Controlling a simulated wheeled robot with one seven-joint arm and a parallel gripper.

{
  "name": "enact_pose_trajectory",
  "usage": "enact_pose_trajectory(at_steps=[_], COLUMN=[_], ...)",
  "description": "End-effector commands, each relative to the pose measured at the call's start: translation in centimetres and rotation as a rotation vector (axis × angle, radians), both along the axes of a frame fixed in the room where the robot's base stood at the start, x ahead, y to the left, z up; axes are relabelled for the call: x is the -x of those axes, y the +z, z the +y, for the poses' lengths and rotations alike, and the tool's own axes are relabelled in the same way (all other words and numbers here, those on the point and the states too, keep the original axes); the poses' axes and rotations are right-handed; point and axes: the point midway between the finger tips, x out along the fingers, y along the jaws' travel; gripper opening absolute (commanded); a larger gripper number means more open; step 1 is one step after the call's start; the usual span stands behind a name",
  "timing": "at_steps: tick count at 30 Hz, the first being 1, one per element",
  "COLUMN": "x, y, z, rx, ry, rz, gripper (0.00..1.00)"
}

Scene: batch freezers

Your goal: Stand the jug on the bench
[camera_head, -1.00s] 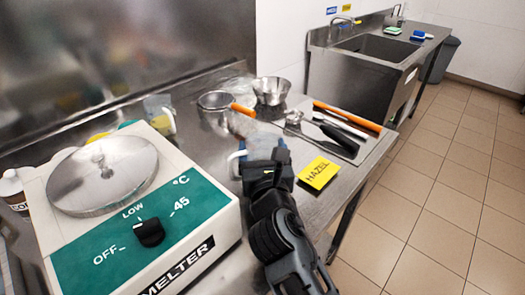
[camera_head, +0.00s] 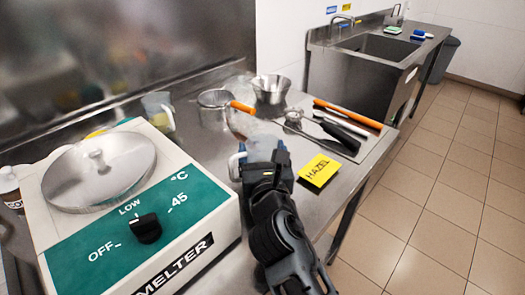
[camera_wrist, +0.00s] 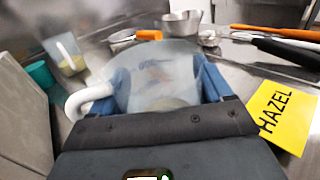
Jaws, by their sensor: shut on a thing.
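A translucent jug (camera_wrist: 160,75) with a white handle stands between the blue fingers of my gripper (camera_wrist: 166,88), which is shut on it. In the head view the jug (camera_head: 262,146) shows just beyond my gripper (camera_head: 266,165), with its handle to the left. It looks upright, over the steel bench (camera_head: 212,135), right of the melter. My gripper and arm hide its lower part, so I cannot tell whether its base touches the bench.
The white melter (camera_head: 125,205) fills the left. A second jug (camera_head: 158,110) stands behind it. A strainer (camera_head: 214,98), a steel bowl (camera_head: 271,88) and several utensils lie beyond. A yellow HAZEL card (camera_head: 319,170) is close on the right, near the bench edge.

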Motion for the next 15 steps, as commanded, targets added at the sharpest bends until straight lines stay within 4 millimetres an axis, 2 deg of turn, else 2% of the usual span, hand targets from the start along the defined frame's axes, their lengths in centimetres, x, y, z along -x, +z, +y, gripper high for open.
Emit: enact_pose_trajectory(at_steps=[6, 7, 13, 15], x=[0.0, -0.01, 0.0, 0.0], y=[-0.44, -0.42, -0.37, -0.38], z=[0.0, 0.0, 0.0, 0.0], rx=[0.0, 0.0, 0.0, 0.0], ry=[0.0, 0.0, 0.0, 0.0], rz=[0.0, -0.001, 0.0, 0.0], gripper=[0.38, 0.8, 0.99, 1.0])
